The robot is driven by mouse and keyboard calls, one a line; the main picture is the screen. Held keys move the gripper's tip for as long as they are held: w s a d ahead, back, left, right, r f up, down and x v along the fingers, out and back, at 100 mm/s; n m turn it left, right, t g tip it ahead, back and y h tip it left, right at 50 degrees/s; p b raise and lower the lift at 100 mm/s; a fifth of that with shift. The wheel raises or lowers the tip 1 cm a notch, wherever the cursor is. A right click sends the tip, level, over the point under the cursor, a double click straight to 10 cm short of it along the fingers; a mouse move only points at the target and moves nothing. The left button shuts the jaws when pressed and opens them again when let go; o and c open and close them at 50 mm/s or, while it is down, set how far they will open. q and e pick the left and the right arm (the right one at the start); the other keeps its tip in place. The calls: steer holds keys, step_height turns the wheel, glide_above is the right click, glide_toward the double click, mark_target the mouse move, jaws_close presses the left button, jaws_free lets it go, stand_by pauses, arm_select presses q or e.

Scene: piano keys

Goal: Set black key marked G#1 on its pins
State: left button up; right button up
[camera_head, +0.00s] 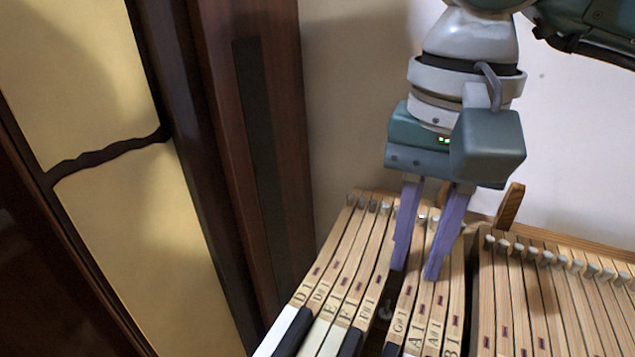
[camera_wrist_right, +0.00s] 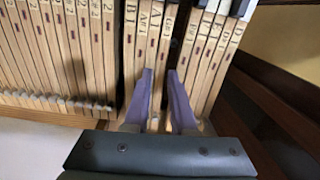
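The key marked G#1 (camera_head: 400,325) lies in the row, beside a dark gap on its left and the A1 key (camera_head: 416,340) on its right. Its black front shows at the bottom edge. My right gripper (camera_head: 416,272) points down over the row with its purple fingers apart, one on each side of the G#1 key's wooden length. In the wrist view, the fingers (camera_wrist_right: 160,78) are open around the wood, with no clear contact. The fingers partly hide the key's far part, and I cannot tell whether it is seated on its pins. My left gripper is not in view.
Keys D1 to F#1 (camera_head: 330,285) lie left of the gap. More keys (camera_head: 545,300) fill a separate section on the right. A wooden post (camera_head: 509,207) rises between the sections. A dark wooden panel (camera_head: 255,150) stands at the left, and a pale wall is behind.

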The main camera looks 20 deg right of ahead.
steer(key=shift+r, duration=0.1)
steer(key=shift+r+p, duration=0.75)
steer(key=shift+r, duration=0.3)
steer(key=o, duration=0.6)
steer(key=shift+c, duration=0.2)
step_height(320, 180, up, 5)
steer(key=p, duration=0.3)
